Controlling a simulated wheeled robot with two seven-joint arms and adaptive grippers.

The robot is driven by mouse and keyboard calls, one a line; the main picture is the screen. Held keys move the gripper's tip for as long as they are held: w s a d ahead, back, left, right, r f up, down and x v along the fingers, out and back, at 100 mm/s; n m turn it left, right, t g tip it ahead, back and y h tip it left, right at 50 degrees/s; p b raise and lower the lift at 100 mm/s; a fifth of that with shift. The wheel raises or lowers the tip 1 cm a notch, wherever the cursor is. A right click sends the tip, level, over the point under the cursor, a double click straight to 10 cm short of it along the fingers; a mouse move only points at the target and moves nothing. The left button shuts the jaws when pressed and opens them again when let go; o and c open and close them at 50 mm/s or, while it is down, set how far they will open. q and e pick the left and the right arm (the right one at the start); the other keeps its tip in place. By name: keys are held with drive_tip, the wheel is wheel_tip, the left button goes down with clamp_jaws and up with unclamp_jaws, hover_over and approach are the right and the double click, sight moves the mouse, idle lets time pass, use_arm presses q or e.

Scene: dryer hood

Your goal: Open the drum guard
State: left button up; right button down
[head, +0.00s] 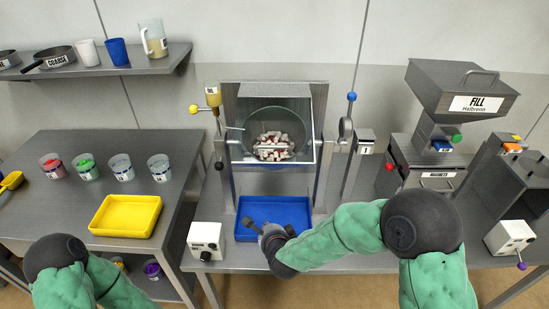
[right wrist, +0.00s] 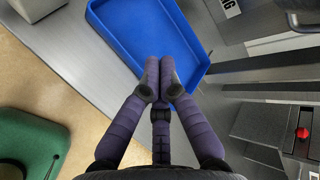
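The drum guard (head: 236,152) looks like a clear panel with a pale frame. It stands in front of the round drum (head: 291,152), which holds many red and white pieces and shows through it. The guard appears down across the drum's front. My right gripper (head: 262,226) is over the front part of the blue tray (head: 245,237), below and apart from the guard. In the right wrist view its purple fingers (right wrist: 160,68) meet at the tips with nothing seen between them, above the tray (right wrist: 118,30). My left gripper is out of view; only its arm shows at lower left.
A white control box (head: 206,238) stands left of the blue tray. A blue-knobbed lever (head: 351,98) and a yellow-knobbed arm (head: 195,109) flank the drum. The fill hopper (head: 460,90) stands to the right. A yellow tray (head: 126,228) and several cups are on the left table.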

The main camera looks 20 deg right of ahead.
wheel_tip(320, 180, up, 12)
drive_tip(key=w+m+t+h, duration=0.1)
drive_tip(key=m+t+h, duration=0.15)
drive_tip(key=m, duration=0.55)
drive_tip(key=m+t+h, duration=0.2)
drive_tip(key=m+t, duration=0.1)
drive_tip(key=m, duration=0.7)
approach(273, 158)
drive_tip(key=shift+g, duration=0.25)
drive_tip(key=w, duration=0.2)
drive_tip(key=w+d+r, duration=0.1)
drive_tip(key=w, duration=0.2)
drive_tip(key=w+d+b, duration=0.1)
drive_tip(key=w, duration=0.1)
drive_tip(key=shift+w+r, duration=0.15)
drive_tip(key=shift+r, duration=0.1)
